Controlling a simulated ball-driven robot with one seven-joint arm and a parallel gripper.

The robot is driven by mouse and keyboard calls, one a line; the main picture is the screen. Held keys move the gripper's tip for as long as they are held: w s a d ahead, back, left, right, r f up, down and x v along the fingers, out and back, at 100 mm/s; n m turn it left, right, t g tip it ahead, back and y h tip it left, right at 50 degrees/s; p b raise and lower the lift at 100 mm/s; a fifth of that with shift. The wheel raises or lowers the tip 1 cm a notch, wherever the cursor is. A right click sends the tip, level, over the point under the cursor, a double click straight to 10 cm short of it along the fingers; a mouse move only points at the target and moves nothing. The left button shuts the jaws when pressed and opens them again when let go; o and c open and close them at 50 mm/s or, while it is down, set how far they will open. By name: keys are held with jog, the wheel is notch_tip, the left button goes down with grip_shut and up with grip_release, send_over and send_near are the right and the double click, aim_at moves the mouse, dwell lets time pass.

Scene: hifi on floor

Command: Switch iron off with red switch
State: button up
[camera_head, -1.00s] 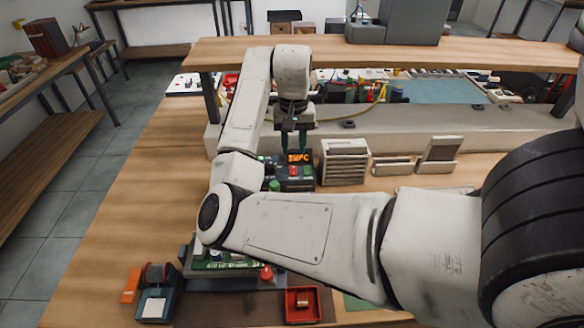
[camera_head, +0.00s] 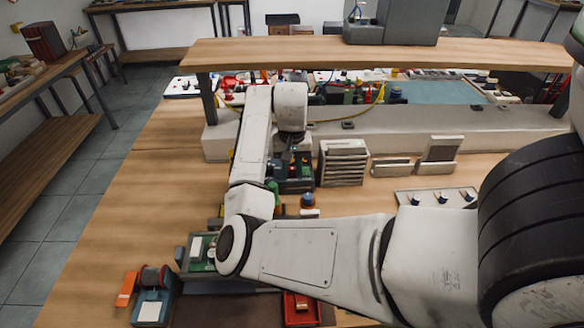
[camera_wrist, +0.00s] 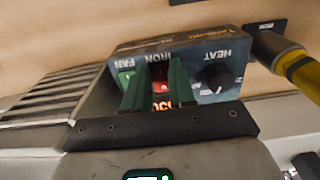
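The dark control box (camera_head: 293,185) stands on the bench and is partly hidden by my arm in the head view. In the wrist view the box (camera_wrist: 215,55) shows the labels FAN, IRON and HEAT, with a black knob under HEAT. The red switch (camera_wrist: 160,87) lies under IRON, between the two green fingers of my gripper (camera_wrist: 158,75). The fingers are apart, close over the panel; I cannot tell whether either touches the switch. Part of a lit red display (camera_wrist: 163,105) shows between the fingers. I cannot tell the switch's position.
A yellow and black handle (camera_wrist: 298,68) lies close beside the box. A grey slatted block (camera_head: 343,163) stands just right of the box in the head view. A raised wooden shelf (camera_head: 350,53) spans above the back. The bench at left (camera_head: 135,205) is clear.

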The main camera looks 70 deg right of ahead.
grip_shut()
jog(key=p, duration=0.1)
jog(key=y+p, duration=0.1)
jog(key=p, duration=0.1)
jog(key=shift+w+d+r+g, duration=0.1)
jog(key=shift+d+r+g, duration=0.2)
jog(key=shift+r, duration=0.1)
jog(key=shift+w+d+f+y+p, duration=0.1)
jog(key=shift+f+y+p, duration=0.1)
jog(key=shift+y+p, duration=0.55)
jog(key=shift+g, duration=0.3)
jog(key=shift+o, duration=1)
grip_release()
